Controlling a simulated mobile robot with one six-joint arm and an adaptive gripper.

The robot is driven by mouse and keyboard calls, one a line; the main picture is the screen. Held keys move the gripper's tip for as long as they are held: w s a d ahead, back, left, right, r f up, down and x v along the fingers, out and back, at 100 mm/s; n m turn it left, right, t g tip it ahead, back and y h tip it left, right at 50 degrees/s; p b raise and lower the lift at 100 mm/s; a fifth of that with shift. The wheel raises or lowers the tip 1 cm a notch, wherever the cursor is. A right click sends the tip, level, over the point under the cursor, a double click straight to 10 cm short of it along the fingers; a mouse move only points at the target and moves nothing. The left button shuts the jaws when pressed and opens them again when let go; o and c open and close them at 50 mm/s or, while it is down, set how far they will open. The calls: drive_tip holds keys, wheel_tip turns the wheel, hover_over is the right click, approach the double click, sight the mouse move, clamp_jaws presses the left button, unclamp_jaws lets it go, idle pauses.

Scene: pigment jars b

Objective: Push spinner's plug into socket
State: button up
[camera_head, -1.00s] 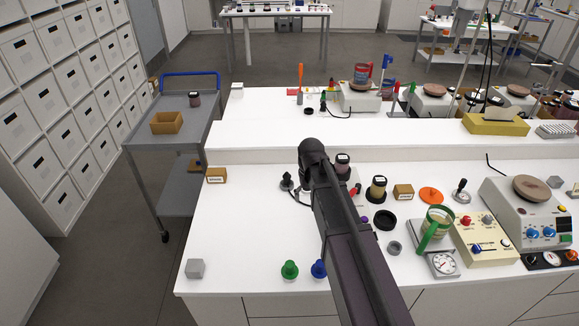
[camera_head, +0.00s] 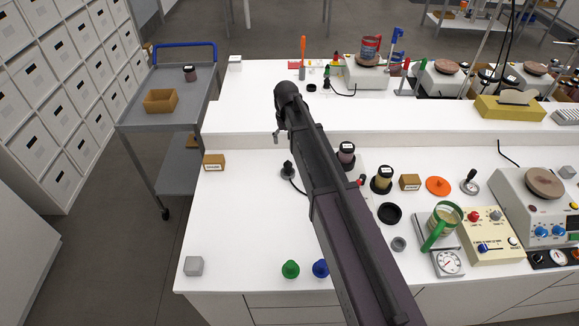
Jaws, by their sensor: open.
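A small black plug-like piece (camera_head: 288,169) stands on the near bench, left of my arm. A dark cord runs from it to the right and passes behind the arm. My gripper (camera_head: 277,137) is only partly seen, as a small grey tip below the arm's far end. It is above the bench, beyond and slightly left of the plug-like piece, and appears apart from it. The arm hides most of the gripper; nothing is seen held. A device with a brown round top (camera_head: 545,183) stands at the right and may be the spinner. I cannot make out the socket.
A brown block (camera_head: 213,162), grey cube (camera_head: 194,266) and green knob piece (camera_head: 290,269) border clear bench at left. A raised ledge (camera_head: 240,116) lies behind.

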sight(288, 163)
drive_tip(key=shift+f, duration=0.15)
wheel_tip(288, 163, down, 8)
drive_tip(key=b, duration=0.8)
drive_tip(key=shift+f, duration=0.2)
drive_tip(key=shift+b, duration=0.3)
drive_tip(key=shift+f, duration=0.15)
drive_tip(key=shift+s+d+f+b, duration=0.1)
drive_tip(key=shift+f+b, duration=1.15)
drive_tip(key=shift+b, duration=0.05)
drive_tip(key=shift+d+f+b, duration=0.1)
drive_tip(key=shift+f+b, duration=1.1)
drive_tip(key=shift+b, duration=0.1)
drive_tip(key=c, duration=1.2)
